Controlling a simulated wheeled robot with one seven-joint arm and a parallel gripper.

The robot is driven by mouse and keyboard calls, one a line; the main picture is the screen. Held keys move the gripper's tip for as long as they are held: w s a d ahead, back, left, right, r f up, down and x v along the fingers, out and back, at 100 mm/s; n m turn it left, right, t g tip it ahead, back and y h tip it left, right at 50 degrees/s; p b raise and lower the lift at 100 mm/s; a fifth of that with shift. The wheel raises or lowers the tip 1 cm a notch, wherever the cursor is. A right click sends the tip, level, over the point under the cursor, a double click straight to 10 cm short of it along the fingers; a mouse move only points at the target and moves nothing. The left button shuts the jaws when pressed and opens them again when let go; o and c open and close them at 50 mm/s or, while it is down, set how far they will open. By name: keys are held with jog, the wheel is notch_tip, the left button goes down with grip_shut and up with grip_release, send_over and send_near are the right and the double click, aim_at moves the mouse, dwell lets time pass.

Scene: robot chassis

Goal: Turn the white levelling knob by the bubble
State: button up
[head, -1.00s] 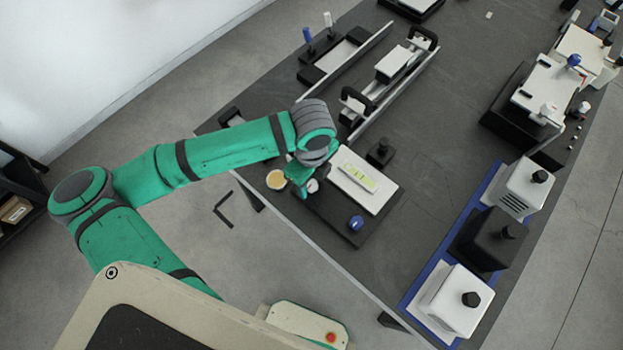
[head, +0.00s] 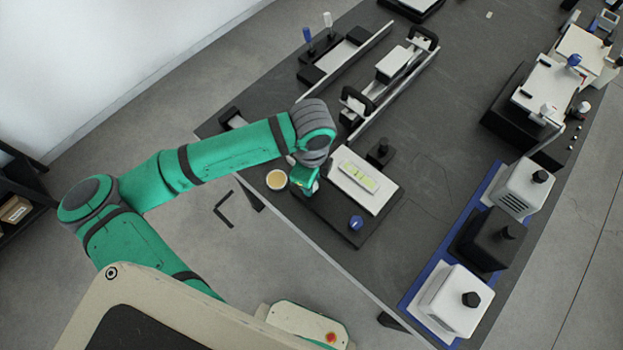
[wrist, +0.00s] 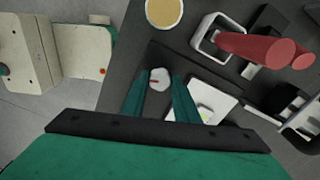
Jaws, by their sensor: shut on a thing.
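The white levelling knob (wrist: 159,79), with a small red mark, sits between the fingertips of my gripper (wrist: 160,88) in the wrist view. My gripper (head: 305,183) is shut on it. In the head view the gripper mostly hides this knob, at the left of the dark base (head: 346,240). The white plate (head: 347,189) with the yellow-green bubble vial (head: 359,177) lies just right of the gripper. The plate is partly hidden by a finger in the wrist view (wrist: 207,88). The bubble's exact position is too small to tell. A blue knob (head: 356,223) stands at the plate's lower side.
A black knob (head: 380,152) stands behind the plate. A round yellowish cup (head: 277,179) is close left of my gripper, at the table edge. Black-handled rail fixtures (head: 395,64) stand behind. Box-like units (head: 456,302) stand at right. The table between is clear.

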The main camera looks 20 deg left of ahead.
jog(key=n, duration=1.2)
dwell(0.5)
jog(key=o, duration=1.1)
jog(key=shift+c, duration=0.2)
jog(key=shift+r, duration=0.1)
notch_tip(320, 180, up, 11)
